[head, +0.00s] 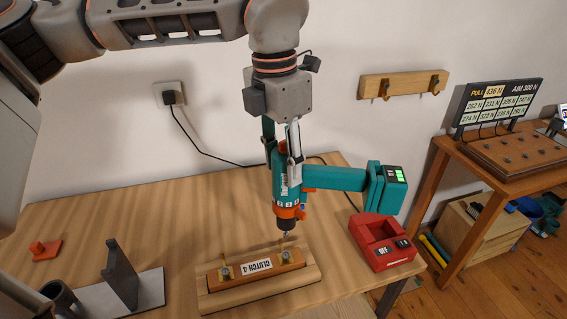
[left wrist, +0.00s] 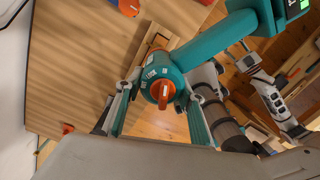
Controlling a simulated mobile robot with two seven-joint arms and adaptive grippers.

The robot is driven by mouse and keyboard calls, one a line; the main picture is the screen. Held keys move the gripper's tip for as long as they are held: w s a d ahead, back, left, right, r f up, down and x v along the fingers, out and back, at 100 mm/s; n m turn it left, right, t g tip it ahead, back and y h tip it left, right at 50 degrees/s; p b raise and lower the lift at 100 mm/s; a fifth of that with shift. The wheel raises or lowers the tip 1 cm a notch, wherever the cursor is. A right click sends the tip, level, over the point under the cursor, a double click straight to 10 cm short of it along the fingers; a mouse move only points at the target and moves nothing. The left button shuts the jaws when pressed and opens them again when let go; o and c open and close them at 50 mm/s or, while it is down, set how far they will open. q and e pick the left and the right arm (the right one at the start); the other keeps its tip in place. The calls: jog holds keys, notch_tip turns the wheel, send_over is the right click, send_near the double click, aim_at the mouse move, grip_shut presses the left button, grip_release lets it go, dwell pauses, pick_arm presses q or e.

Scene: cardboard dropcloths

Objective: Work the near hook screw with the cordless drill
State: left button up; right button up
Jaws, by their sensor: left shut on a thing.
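My left gripper (head: 281,150) is shut on the teal and orange cordless drill (head: 283,180), which points nose down; its handle and battery stretch to the right. The wooden block (head: 262,270) labelled "CLUTCH 4" sits in a pale wooden tray (head: 262,293) on the bench. A brass hook screw (head: 225,271) stands at the block's left end, and another brass fitting (head: 283,245) at the right end. The drill tip is over the right end; I cannot tell whether it touches. In the left wrist view the drill (left wrist: 162,85) shows between the fingers. A grey arm of mine (left wrist: 268,92) shows beyond.
A red charger-like box (head: 383,242) stands right of the block, near the bench edge. A grey stand (head: 122,272) on a plate is at left, with a small orange piece (head: 42,250) behind. A rail with hooks (head: 402,85) hangs on the wall. A display (head: 500,104) stands on the right table.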

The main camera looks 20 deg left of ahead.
aim_at(284, 191)
pick_arm(q)
jog(key=shift+w+f+b, duration=0.1)
jog(key=shift+f+b, duration=0.6)
jog(key=shift+f, duration=0.35)
jog(key=shift+f+b, duration=1.3)
jog(key=shift+f, duration=0.75)
jog(key=shift+f, duration=0.3)
